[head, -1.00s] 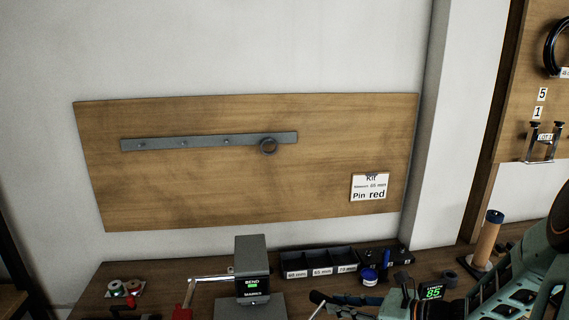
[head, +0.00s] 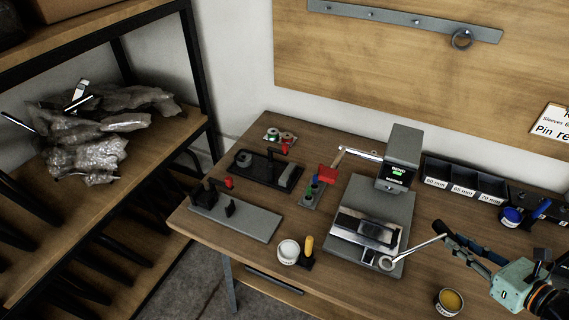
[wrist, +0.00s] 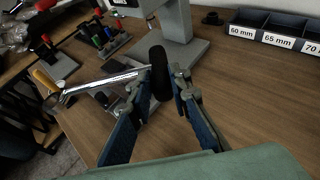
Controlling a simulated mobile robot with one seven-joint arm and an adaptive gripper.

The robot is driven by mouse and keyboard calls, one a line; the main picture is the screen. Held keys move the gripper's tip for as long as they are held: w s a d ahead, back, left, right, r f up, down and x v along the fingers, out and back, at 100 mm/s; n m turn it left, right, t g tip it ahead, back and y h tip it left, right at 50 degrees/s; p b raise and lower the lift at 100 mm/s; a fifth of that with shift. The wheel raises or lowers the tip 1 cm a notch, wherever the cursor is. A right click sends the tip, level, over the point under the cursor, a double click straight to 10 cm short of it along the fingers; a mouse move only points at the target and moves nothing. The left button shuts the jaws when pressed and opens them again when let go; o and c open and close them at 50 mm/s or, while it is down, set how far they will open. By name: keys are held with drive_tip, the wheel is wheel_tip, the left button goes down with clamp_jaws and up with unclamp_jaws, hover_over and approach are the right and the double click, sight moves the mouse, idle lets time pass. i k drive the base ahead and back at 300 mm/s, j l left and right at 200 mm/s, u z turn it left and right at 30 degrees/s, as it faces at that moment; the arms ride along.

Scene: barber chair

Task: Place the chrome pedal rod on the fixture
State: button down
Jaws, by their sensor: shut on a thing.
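The chrome pedal rod (head: 418,246) is held at its black end by my gripper (head: 450,241). It slants down-left over the front right corner of the grey press base (head: 395,203). A pale ring shows at its lower end; I cannot tell whether it touches the base. In the wrist view, my gripper (wrist: 163,82) is shut on the black end (wrist: 158,72), and the chrome rod (wrist: 105,82) points left. Which piece is the fixture is unclear: a grey plate with black clamps (head: 255,222) stands at the bench's left, and the press has a lit BEND display (head: 397,171).
A black tray (head: 262,173) and a small stand with coloured pins (head: 313,192) sit behind the grey plate. A white cup (head: 288,252), a yellow-handled tool (head: 307,246) and a yellow-topped tin (head: 449,301) are near the front. Labelled bins (head: 466,184) line the back. A shelf (head: 100,225) stands left.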

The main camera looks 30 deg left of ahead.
sight(265, 164)
drive_tip(key=k+j, duration=0.2)
drive_tip(key=j, duration=0.15)
drive_tip(key=k+j, duration=0.45)
drive_tip(key=j, duration=0.3)
drive_tip(key=k+j, duration=0.1)
drive_tip(key=j, duration=1.05)
drive_tip(key=i+j, duration=0.15)
drive_tip(key=j, duration=0.15)
drive_tip(key=i+j, duration=0.1)
drive_tip(key=j, duration=0.2)
drive_tip(key=i+j+z, duration=0.1)
drive_tip(key=j, duration=0.2)
drive_tip(key=i+j, duration=0.15)
drive_tip(key=j, duration=0.15)
